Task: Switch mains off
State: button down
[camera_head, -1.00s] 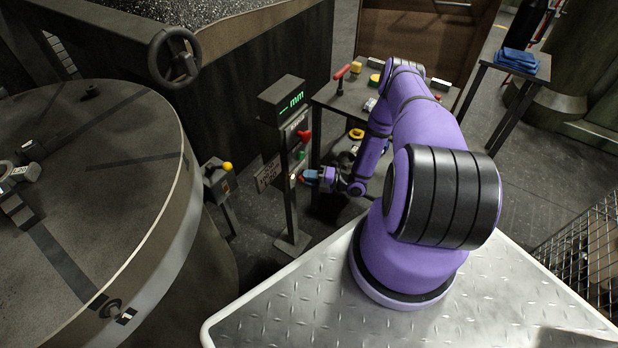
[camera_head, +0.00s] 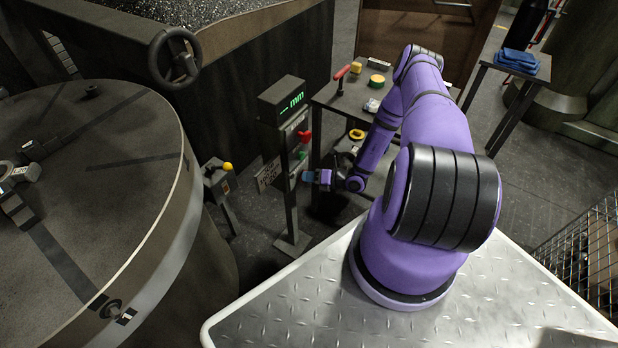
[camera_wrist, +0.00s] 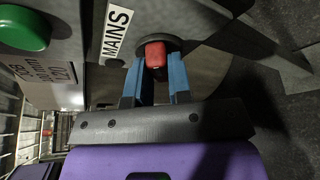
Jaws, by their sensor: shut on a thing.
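The mains switch (camera_wrist: 156,55) shows in the wrist view as a red handle on a dark round base, beside a white plate (camera_wrist: 117,33) lettered MAINS. My gripper (camera_wrist: 158,68) has its blue fingers on both sides of the red handle and is shut on it. In the head view my gripper (camera_head: 309,177) is at the lower part of the pedestal (camera_head: 291,190) with the green "mm" display (camera_head: 291,103). The handle itself is hidden there by the gripper.
A green button (camera_wrist: 24,27) is beside the switch in the wrist view. A red knob (camera_head: 304,136) is higher on the pedestal. A post with a yellow knob (camera_head: 227,166) stands to the left. A bench with a red-handled part (camera_head: 342,78) is behind my arm.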

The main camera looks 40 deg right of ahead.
jog(key=n+h, duration=0.2)
jog(key=n, duration=0.1)
jog(key=n+h, duration=0.2)
jog(key=n, duration=0.2)
jog(key=shift+s+a+h, duration=0.15)
jog(key=shift+a+h, duration=0.05)
jog(key=shift+h, duration=0.2)
dwell(0.4)
jog(key=c, duration=1)
grip_release()
jog(key=shift+r, duration=0.1)
jog(key=shift+c, duration=0.2)
jog(key=v, duration=1)
jog(key=shift+s, duration=0.45)
jog(key=shift+s, duration=0.1)
